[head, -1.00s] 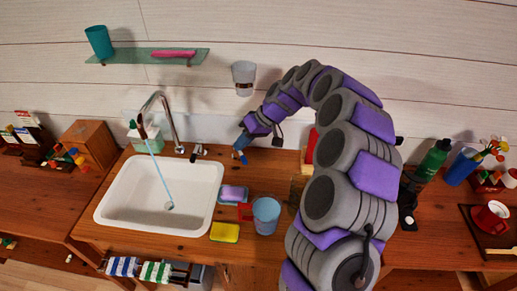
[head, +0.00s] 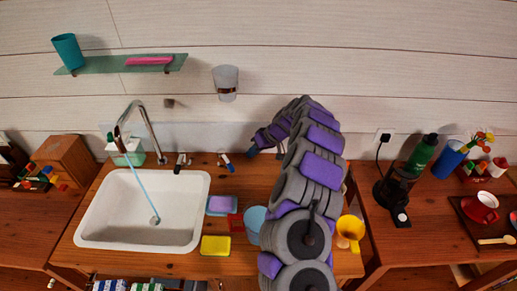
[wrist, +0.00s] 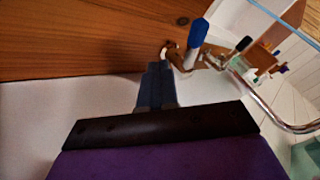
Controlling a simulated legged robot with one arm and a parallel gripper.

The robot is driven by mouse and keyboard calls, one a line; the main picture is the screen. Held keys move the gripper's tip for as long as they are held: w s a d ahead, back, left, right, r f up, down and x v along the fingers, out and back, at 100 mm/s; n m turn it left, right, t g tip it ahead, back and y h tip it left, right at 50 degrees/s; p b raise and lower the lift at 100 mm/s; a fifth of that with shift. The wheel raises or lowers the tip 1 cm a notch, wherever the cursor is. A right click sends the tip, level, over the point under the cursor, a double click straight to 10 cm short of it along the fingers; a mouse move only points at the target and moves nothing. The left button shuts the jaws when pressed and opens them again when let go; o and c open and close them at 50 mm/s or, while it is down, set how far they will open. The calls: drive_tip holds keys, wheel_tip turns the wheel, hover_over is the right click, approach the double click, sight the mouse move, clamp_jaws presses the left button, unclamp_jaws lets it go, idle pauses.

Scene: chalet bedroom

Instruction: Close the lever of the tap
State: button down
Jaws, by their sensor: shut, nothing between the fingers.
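The chrome tap (head: 146,128) arches over the white sink (head: 105,232), and a pale blue stream of water (head: 140,185) runs from its spout into the basin. Right of the tap stand a dark-tipped handle (head: 182,162) and a blue-tipped lever (head: 226,160). The blue lever also shows in the wrist view (wrist: 198,33), with the bent spout to its right. My gripper (head: 252,152) is shut and empty, just right of the blue lever and apart from it in the head view. In the wrist view its fingertips (wrist: 158,70) point toward the lever's base.
Purple and yellow sponges (head: 216,245) and a blue mug (head: 255,222) stand right of the sink. A soap bottle (head: 126,150) is behind it. A yellow mug (head: 350,230) stands right of my arm. A wall cup (head: 226,82) hangs above the counter.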

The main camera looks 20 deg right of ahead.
sight(226, 160)
drive_tip(key=x, duration=0.3)
drive_tip(key=shift+f, duration=0.15)
drive_tip(key=a, duration=0.1)
drive_tip(key=a+b, duration=0.1)
drive_tip(key=a, duration=0.1)
drive_tip(key=shift+s, duration=0.2)
drive_tip(key=shift+s+a+f, duration=0.1)
drive_tip(key=shift+s+a, duration=0.05)
drive_tip(key=shift+a, duration=0.5)
